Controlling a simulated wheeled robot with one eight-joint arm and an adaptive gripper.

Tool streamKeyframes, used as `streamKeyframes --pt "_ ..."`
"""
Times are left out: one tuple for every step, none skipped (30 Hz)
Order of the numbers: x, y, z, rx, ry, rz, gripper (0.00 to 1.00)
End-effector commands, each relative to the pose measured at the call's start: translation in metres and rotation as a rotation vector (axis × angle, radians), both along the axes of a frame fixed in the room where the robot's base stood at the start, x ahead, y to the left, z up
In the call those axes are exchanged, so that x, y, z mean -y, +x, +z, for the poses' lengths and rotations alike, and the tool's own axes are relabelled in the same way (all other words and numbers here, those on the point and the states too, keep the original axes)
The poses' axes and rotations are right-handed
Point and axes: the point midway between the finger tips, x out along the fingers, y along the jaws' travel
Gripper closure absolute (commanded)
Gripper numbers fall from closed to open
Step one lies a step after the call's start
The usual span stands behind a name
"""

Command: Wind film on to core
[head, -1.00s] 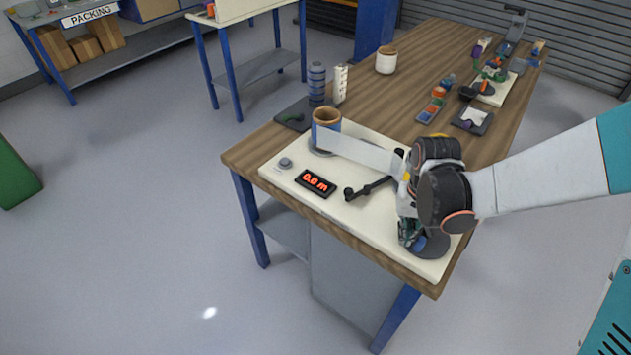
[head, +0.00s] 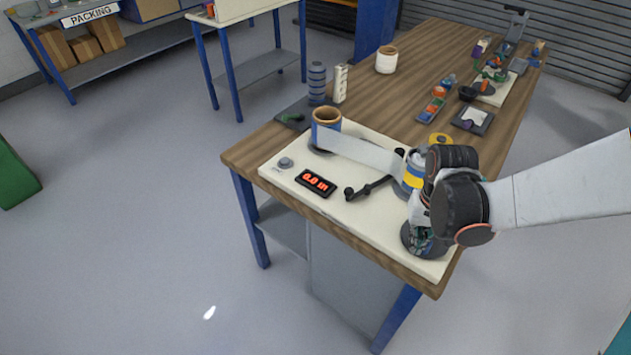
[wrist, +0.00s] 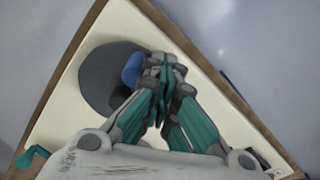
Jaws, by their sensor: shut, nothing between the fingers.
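A blue cylinder with a brown rim (head: 327,116) stands at the left of the cream winding board (head: 275,172). A pale, translucent film strip (head: 366,153) runs from it to a white, yellow and blue cylinder (head: 413,172) at the right, partly hidden by my arm. A black crank (head: 370,187) lies between them at the front. My gripper (head: 425,240) is low over a dark round disc near the board's right front corner. In the wrist view its teal fingers (wrist: 162,80) are shut and empty, beside the grey disc (wrist: 98,78) and a blue piece (wrist: 132,68).
A display (head: 316,183) with red digits and a round button (head: 286,163) sit on the board. A blue ribbed column (head: 317,83), a white holed block (head: 341,83) and a cream pot (head: 386,60) stand behind. Several small parts crowd the far right.

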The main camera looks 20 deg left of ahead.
Motion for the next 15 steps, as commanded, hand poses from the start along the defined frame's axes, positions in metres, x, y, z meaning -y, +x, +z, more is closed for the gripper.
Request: streamKeyframes --pt "0.0 0.0 0.0 0.0 0.0 0.0 1.0" --pt "0.0 0.0 0.0 0.0 0.0 0.0 1.0" --pt "0.0 0.0 0.0 0.0 0.0 0.0 1.0" --pt "0.0 0.0 0.0 0.0 0.0 0.0 1.0" --pt "0.001 0.0 0.0 0.0 0.0 0.0 1.0" --pt "0.002 -0.001 0.0 0.0 0.0 -0.001 1.0" --pt "0.003 -0.001 0.0 0.0 0.0 -0.001 1.0" --pt "0.005 -0.002 0.0 0.0 0.0 -0.002 1.0" --pt "0.008 -0.002 0.0 0.0 0.0 -0.002 1.0" --pt "0.009 -0.003 0.0 0.001 0.0 -0.002 1.0" --pt "0.011 -0.004 0.0 0.001 -0.001 -0.002 1.0" --pt "0.013 -0.005 0.0 0.001 -0.001 -0.001 1.0" --pt "0.015 -0.006 0.0 0.0 -0.001 -0.001 1.0" --pt "0.015 -0.006 0.0 0.0 -0.001 -0.001 1.0" --pt "0.016 -0.006 0.0 0.0 -0.001 0.0 1.0"
